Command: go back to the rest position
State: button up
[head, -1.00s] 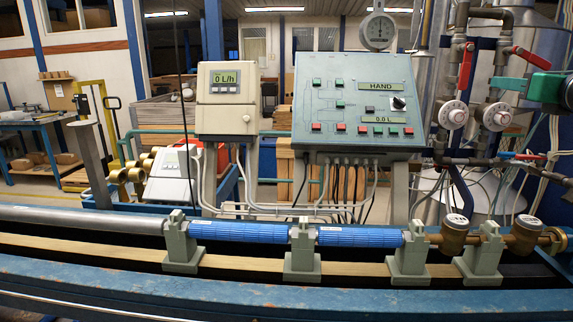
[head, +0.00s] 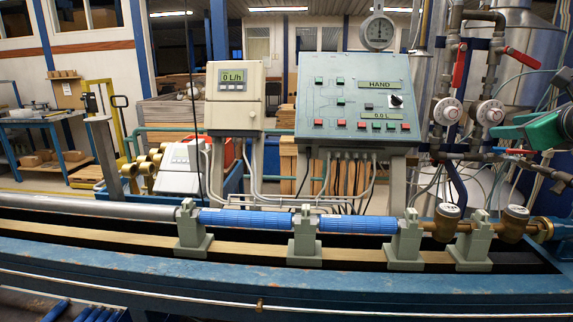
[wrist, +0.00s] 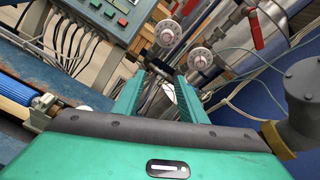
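My gripper (head: 508,131) shows at the right edge of the head view, raised in front of the pipes and clear of the bench rail. In the wrist view its two green fingers (wrist: 160,88) stand apart with nothing between them, so it is open and empty. The pipes and round white dials show beyond the fingertips. Most of my arm is outside the head view.
The test bench (head: 200,270) runs across the front, with a blue pipe section (head: 245,219) in grey clamps and brass meters (head: 447,222) at right. Behind stand a control panel (head: 350,85), a flow display box (head: 235,95) and pipes with red valve handles (head: 460,66).

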jog(key=s+a+f+n+g, duration=0.2)
jog(key=s+f+n+g, duration=0.3)
jog(key=f, duration=0.5)
jog(key=s+a+f+n+g, duration=0.2)
jog(key=s+f+n, duration=0.5)
jog(key=f+n, duration=0.15)
jog(key=s+a+f+n+g+y, duration=0.1)
jog(key=s+f+n+g, duration=0.3)
jog(key=s, duration=0.5)
jog(key=s+a+f+n+g+y, duration=0.1)
jog(key=s+a+f+n+g, duration=0.2)
jog(key=s+f+n, duration=0.4)
jog(key=s+a+n, duration=0.1)
jog(key=s, duration=0.2)
jog(key=shift+f+g, duration=0.15)
jog(key=shift+g, duration=0.25)
jog(key=shift+a, duration=0.1)
jog(key=shift+w+f, duration=0.25)
jog(key=shift+w, duration=0.4)
